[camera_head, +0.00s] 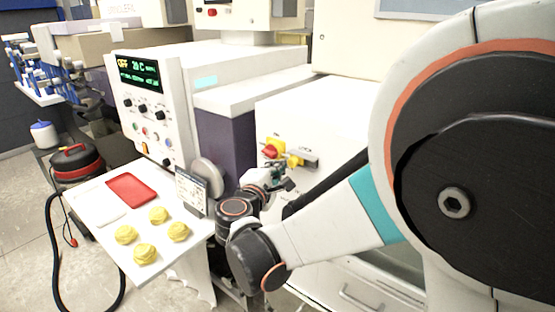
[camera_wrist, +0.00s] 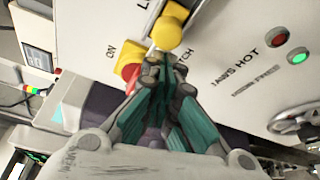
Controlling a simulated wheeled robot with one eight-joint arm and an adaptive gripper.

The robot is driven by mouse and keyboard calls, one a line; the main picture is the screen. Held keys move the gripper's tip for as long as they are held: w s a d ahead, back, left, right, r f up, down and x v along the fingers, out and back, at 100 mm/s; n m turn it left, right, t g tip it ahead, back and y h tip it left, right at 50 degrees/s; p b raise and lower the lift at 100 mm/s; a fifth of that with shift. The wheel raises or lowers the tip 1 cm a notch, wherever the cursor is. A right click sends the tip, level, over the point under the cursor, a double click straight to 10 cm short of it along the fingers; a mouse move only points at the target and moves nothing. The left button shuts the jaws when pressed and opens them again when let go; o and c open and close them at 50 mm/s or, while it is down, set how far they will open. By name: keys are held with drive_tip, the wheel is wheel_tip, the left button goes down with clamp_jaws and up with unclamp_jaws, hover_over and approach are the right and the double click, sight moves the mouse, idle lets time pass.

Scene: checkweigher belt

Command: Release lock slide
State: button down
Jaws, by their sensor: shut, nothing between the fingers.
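A yellow part (camera_head: 295,160) sits beside a red part (camera_head: 270,151) on the front of a white cabinet; I cannot tell for certain which is the lock slide. In the wrist view the yellow part (camera_wrist: 170,31) has a rounded end and stands out from the white panel. The red part (camera_wrist: 130,72) is partly behind my fingers. My gripper (camera_wrist: 165,82) is shut and empty, with its teal-padded fingers together. Its tips are close to the lower end of the yellow part; I cannot tell whether they touch. My gripper also shows in the head view (camera_head: 283,183), just below the parts.
A white table (camera_head: 100,218) at the left holds a red tray (camera_head: 131,189) and several yellow lumps. A control box (camera_head: 135,87) with a lit display stands behind it. A red light (camera_wrist: 279,36), a green light (camera_wrist: 297,57) and a round metal handle (camera_wrist: 292,119) are on the panel.

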drive_tip(key=shift+w, duration=0.1)
drive_tip(key=shift+d, duration=0.1)
drive_tip(key=shift+s+d, duration=1)
drive_tip(key=shift+d, duration=0.2)
drive_tip(key=shift+s, duration=0.15)
